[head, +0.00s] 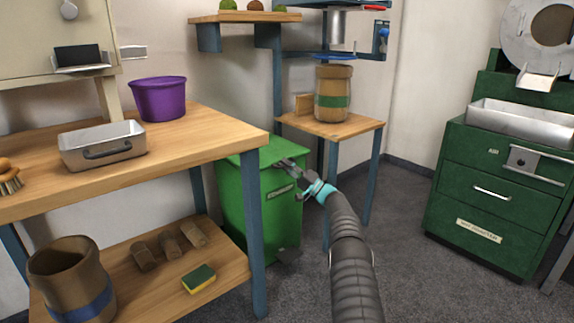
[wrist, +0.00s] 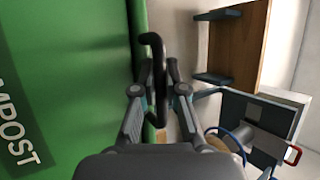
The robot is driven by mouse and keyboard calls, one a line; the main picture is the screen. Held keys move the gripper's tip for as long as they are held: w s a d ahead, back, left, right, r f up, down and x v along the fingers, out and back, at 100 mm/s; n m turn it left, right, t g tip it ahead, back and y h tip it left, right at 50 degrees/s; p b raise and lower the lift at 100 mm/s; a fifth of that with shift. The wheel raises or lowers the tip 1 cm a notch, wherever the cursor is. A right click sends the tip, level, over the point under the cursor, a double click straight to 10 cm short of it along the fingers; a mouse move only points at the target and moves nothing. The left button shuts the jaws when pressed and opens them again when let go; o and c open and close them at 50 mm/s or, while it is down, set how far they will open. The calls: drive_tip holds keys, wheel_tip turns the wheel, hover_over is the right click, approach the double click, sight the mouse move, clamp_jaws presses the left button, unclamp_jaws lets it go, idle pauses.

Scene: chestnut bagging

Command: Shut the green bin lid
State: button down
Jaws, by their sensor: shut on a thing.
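The green bin (head: 240,200) stands on the floor between the wooden workbench and the small corner table. My gripper (head: 284,164) is at the lid's front edge. In the wrist view its fingers are shut on a dark hooked handle (wrist: 157,62) at the bin's top edge. The fingers partly hide the handle.
The workbench (head: 200,125) stands close on the left, holding a purple tub (head: 158,98) and a metal tray (head: 102,145). Green drawers (head: 495,195) stand at right. The floor between is clear.

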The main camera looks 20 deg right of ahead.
drive_tip(key=shift+a+f, duration=0.2)
drive_tip(key=shift+f, duration=0.35)
drive_tip(key=c, duration=1.5)
unclamp_jaws()
drive_tip(key=shift+d+r, duration=0.1)
drive_tip(key=shift+d, duration=0.1)
drive_tip(key=shift+s+d, duration=0.2)
drive_tip(key=v, duration=1.1)
drive_tip(key=shift+s, duration=0.15)
